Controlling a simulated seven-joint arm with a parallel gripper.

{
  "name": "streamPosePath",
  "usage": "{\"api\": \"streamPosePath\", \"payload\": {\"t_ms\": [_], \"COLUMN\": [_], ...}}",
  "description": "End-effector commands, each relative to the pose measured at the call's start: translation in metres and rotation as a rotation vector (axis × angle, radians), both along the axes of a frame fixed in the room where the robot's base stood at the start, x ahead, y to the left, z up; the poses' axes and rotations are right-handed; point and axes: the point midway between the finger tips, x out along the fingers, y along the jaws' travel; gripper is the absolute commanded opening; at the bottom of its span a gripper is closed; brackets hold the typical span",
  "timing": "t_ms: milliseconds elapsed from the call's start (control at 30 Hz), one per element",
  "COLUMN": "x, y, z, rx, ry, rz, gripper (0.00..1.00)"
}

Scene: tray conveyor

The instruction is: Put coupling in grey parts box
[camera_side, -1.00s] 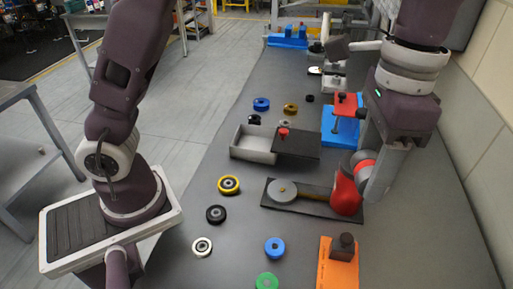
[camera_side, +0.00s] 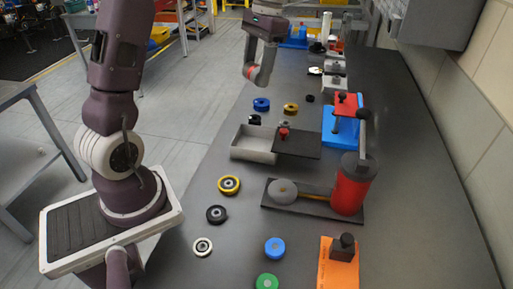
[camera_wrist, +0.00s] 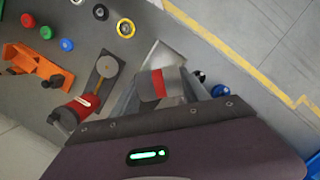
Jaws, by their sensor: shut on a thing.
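The coupling (camera_wrist: 150,86), a grey cylinder with a red band, is between the fingers of my gripper (camera_wrist: 163,87) in the wrist view. In the side view my gripper (camera_side: 257,77) is shut on it, high above the far left part of the bench, beyond the box. The grey parts box (camera_side: 236,152) is a pale open-topped tray at the middle left of the bench. A dark flat lid (camera_side: 305,147) with a red knob lies at its right, leaving the left part of the box open. In the wrist view the coupling and fingers hide part of the box.
A red cylinder (camera_side: 350,192) on a dark plate with a grey disc, a blue stand (camera_side: 340,130) and an orange block (camera_side: 337,270) stand on the right. Several round rings and wheels lie around the box. A wall bounds the bench at right.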

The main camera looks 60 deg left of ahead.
Motion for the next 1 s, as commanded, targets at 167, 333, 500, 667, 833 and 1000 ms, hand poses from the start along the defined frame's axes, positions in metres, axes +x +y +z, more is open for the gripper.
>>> {"api": "streamPosePath", "payload": {"t_ms": [167, 333, 500, 667, 833, 1000], "x": [-0.001, -0.001, 0.000, -0.001, 0.000, 0.000], "y": [-0.003, -0.003, -0.003, -0.004, -0.003, -0.004], "z": [-0.040, -0.079, -0.111, -0.150, -0.174, -0.203], "rx": [-0.005, -0.004, -0.004, -0.005, -0.003, -0.004], "ry": [0.007, 0.006, 0.005, 0.007, 0.003, 0.005], "rz": [-0.004, -0.006, -0.006, -0.006, -0.005, -0.006], "gripper": [0.03, 0.03, 0.03, 0.03, 0.03, 0.03]}}
